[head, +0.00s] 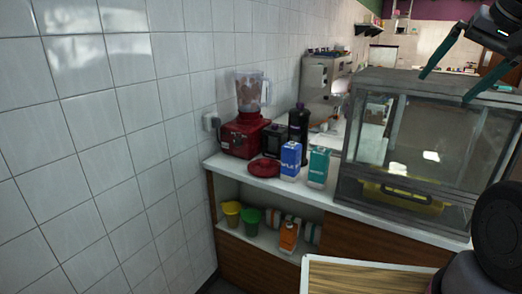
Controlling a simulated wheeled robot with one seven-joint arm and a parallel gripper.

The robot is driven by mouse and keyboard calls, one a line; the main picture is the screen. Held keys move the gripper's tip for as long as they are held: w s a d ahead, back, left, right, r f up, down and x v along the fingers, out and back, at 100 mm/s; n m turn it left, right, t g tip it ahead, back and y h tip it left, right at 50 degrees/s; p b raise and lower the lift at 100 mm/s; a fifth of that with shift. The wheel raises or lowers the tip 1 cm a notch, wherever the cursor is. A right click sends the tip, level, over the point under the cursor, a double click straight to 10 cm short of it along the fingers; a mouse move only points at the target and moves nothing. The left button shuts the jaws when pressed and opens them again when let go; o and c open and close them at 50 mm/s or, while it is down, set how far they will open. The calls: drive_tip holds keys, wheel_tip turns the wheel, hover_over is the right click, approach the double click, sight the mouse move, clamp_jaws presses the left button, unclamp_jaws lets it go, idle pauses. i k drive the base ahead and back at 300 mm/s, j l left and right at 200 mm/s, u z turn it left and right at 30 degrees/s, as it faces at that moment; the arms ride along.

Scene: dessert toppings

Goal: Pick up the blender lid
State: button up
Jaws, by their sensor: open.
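A red blender stands on the white counter in the corner, with a red base (245,137) and a clear jar (251,91). No lid shows on the jar. A flat round red piece, which looks like the blender lid (264,168), lies on the counter in front of the base, near the counter's front edge. My gripper (447,88) is at the upper right, with its two teal fingers spread and nothing between them. In the picture it is over the glass case, well to the right of the lid.
A blue carton (291,161) and a teal carton (318,167) stand right of the lid. A black jar (274,141) and a dark bottle (298,131) stand behind. A glass case (412,145) fills the right. Shelf below holds cups and an orange carton (289,236).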

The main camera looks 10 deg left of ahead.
sight(261, 167)
drive_tip(key=i+j+u, duration=0.25)
drive_tip(key=i+j, duration=0.15)
drive_tip(key=i+j+u, duration=0.3)
drive_tip(key=i, duration=0.1)
